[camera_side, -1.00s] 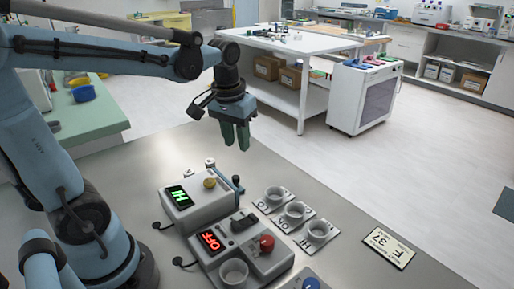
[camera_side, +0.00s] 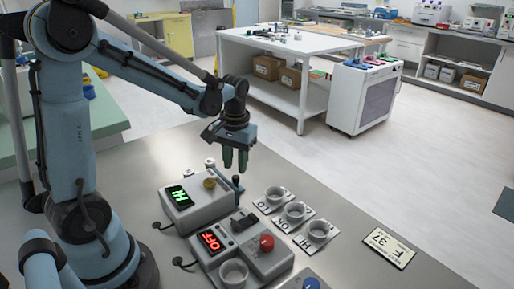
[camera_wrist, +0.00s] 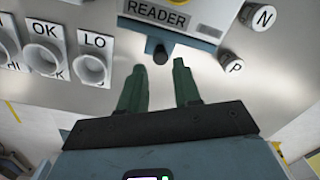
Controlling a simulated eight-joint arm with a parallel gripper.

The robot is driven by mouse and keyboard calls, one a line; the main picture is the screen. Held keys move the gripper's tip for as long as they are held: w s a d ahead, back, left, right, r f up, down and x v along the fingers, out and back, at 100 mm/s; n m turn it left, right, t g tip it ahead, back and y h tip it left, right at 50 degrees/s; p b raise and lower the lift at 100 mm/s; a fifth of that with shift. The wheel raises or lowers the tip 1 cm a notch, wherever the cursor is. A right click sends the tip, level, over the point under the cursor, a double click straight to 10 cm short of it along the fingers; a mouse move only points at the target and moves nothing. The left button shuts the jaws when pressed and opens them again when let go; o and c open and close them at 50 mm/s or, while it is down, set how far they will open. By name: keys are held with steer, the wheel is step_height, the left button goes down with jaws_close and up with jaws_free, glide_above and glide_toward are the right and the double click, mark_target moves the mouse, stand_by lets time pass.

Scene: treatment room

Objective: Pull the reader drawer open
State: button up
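The reader (camera_side: 200,213) is a grey box with a green display and a yellowish knob on top. In the wrist view its label "READER" (camera_wrist: 158,13) is at the top. Below it is a blue-grey drawer front (camera_wrist: 190,37) with a dark knob (camera_wrist: 160,53). That dark knob also shows in the side view (camera_side: 237,182), at the reader's far end. The drawer looks shut. My gripper (camera_side: 235,168) hangs above the dark knob. In the wrist view my gripper (camera_wrist: 159,70) is open and empty, with the knob ahead of the gap between its fingers, not touching.
Cups marked LO (camera_wrist: 92,68) and OK (camera_wrist: 45,57) stand beside the reader, with a third cup further along. White cylinders marked N (camera_wrist: 262,17) and P (camera_wrist: 229,62) stand on its other side. A box (camera_side: 245,250) with a red "OFF" display stands next to the reader.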

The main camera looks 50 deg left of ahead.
mark_target(236, 177)
steer(key=shift+a+f, duration=0.1)
steer(key=shift+f, duration=1.9)
steer(key=shift+c, duration=0.5)
jaws_close()
